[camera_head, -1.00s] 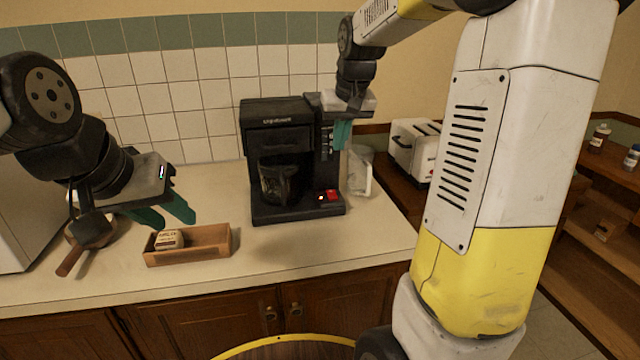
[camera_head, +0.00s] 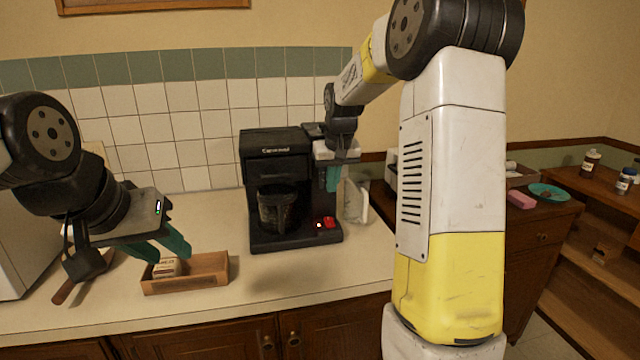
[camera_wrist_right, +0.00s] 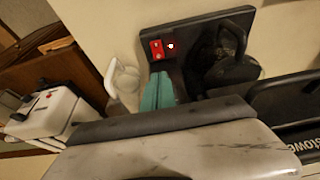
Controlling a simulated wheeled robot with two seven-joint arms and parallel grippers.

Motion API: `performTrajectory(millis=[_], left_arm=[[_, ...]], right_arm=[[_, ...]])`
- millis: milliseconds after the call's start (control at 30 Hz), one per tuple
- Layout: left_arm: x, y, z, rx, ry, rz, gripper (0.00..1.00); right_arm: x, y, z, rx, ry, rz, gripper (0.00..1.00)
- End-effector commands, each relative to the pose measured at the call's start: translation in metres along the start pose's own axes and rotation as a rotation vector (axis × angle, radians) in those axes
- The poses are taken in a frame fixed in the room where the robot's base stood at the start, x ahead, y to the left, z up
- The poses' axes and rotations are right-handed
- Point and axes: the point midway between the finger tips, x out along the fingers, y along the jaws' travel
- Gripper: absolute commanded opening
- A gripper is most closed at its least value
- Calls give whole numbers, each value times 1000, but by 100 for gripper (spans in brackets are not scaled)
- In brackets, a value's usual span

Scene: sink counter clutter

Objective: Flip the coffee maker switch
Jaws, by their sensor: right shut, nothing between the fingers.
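The black coffee maker (camera_head: 277,148) stands upright on the counter with its carafe (camera_head: 277,210) inside. Its red switch (camera_head: 329,222) is on the front right of the base, beside a small bright light. In the right wrist view the red switch (camera_wrist_right: 157,49) shows just beyond the fingertips, next to a darker red part with the light. My right gripper (camera_head: 333,188) is shut and empty, pointing down above the switch with a gap between. Its teal fingers also show in the right wrist view (camera_wrist_right: 158,80). My left gripper (camera_head: 172,252) is open and empty above the wooden box.
The wooden box (camera_head: 212,277) holds a small packet (camera_head: 166,267). A wooden-handled pan (camera_head: 70,285) lies left of it. A whitish, clear container (camera_head: 355,203) stands just right of the coffee maker. The white toaster (camera_wrist_right: 45,112) is further right. The front middle counter is clear.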

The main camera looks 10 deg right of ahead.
Motion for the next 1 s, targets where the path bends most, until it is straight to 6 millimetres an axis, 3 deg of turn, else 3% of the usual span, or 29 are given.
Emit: performTrajectory(millis=[200,433,633,1000], left_arm=[[0,0,0,0,0,0,36],[0,0,0,0,0,0,36],[0,0,0,0,0,0,36],[0,0,0,0,0,0,36]], right_arm=[[50,0,1,0,-5,0,0],[89,0,6,1,-3,0,0],[104,0,8,1,0,0,0],[106,0,8,0,1,0,0]])
